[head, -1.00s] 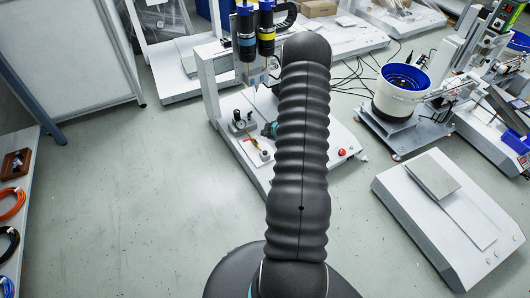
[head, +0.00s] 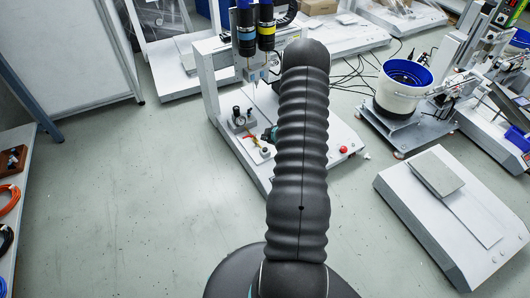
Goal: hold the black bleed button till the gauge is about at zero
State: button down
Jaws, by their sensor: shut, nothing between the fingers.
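A small round gauge (head: 239,120) stands on a grey block at the left of the gantry machine's white base (head: 315,160). Its needle is too small to read. A red and yellow lever (head: 251,139) and a small fitting with a dark top (head: 265,152) are just in front of it. I cannot tell which dark part is the black bleed button. My ribbed black arm covers the middle of the machine. A teal and dark piece of my wrist shows at the arm's left edge, right of the gauge. My gripper's fingers are hidden behind the arm.
A red button (head: 343,149) sits at the base's right. A white bowl feeder (head: 401,98) and a low white platform (head: 450,215) stand to the right. The floor at left is clear.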

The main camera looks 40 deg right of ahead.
aim_at(266, 150)
jog(key=shift+f+b, duration=1.25)
jog(key=shift+f, duration=0.75)
jog(key=shift+f, duration=0.1)
jog(key=shift+f+b, duration=0.35)
jog(key=shift+b, duration=0.05)
jog(key=shift+f+b, duration=0.4)
jog(key=shift+f, duration=0.05)
dwell(0.4)
jog(key=shift+r, duration=0.15)
dwell(1.7)
jog(key=shift+r+p, duration=0.5)
jog(key=shift+r, duration=0.25)
jog(key=shift+r+p, duration=1.7)
jog(key=shift+r, duration=0.8)
